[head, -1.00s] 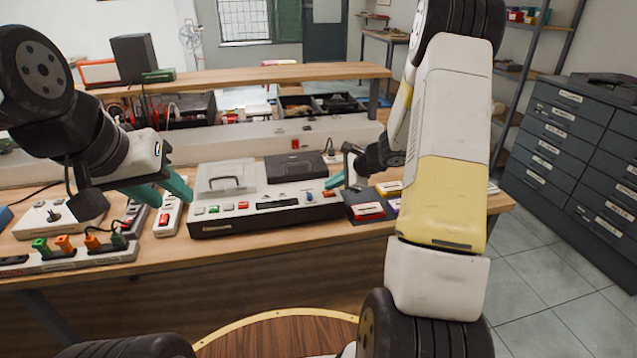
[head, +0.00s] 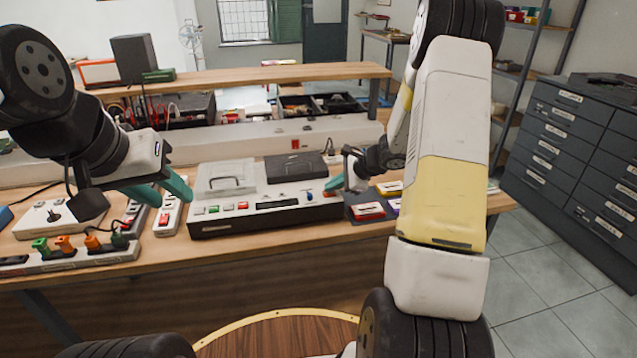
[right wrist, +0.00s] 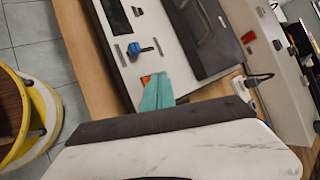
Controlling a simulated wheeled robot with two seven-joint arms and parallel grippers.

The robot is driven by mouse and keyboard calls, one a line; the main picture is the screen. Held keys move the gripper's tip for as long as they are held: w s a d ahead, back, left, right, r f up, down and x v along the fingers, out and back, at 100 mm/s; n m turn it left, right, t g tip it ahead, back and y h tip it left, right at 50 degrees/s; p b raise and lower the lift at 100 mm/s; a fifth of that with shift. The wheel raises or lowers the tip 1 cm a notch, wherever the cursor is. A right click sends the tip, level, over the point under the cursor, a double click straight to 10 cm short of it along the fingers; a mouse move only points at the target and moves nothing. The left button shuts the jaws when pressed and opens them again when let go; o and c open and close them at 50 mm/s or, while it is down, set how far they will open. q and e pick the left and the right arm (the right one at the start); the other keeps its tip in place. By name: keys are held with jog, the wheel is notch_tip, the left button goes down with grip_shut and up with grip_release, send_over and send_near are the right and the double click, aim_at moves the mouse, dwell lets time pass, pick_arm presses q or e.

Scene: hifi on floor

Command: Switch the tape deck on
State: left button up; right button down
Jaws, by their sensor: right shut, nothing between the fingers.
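The tape deck (head: 262,217) is a white and black unit on the workbench, with a clear-lidded bay at its left, buttons, a dark display and a blue knob (head: 309,196) along its front panel. The blue knob also shows in the right wrist view (right wrist: 139,49). A small orange-red switch (right wrist: 146,79) sits at the panel's right end, partly hidden by my fingers. My right gripper (head: 331,190) is shut and empty, its teal fingertips (right wrist: 150,82) at this switch; I cannot tell whether they touch it. My left gripper (head: 172,199) is open and empty, left of the deck.
Power strips (head: 75,259) with coloured plugs and a red-switched strip (head: 168,211) lie left of the deck. Cassettes on a dark mat (head: 367,206) lie to its right. A black plug (right wrist: 262,77) sits behind the deck. A raised shelf (head: 270,74) runs behind.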

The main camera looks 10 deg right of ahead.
aim_at(332, 194)
jog(key=shift+r, duration=0.85)
jog(key=shift+r, duration=0.1)
notch_tip(332, 194, up, 6)
jog(key=shift+f, duration=0.1)
dwell(0.4)
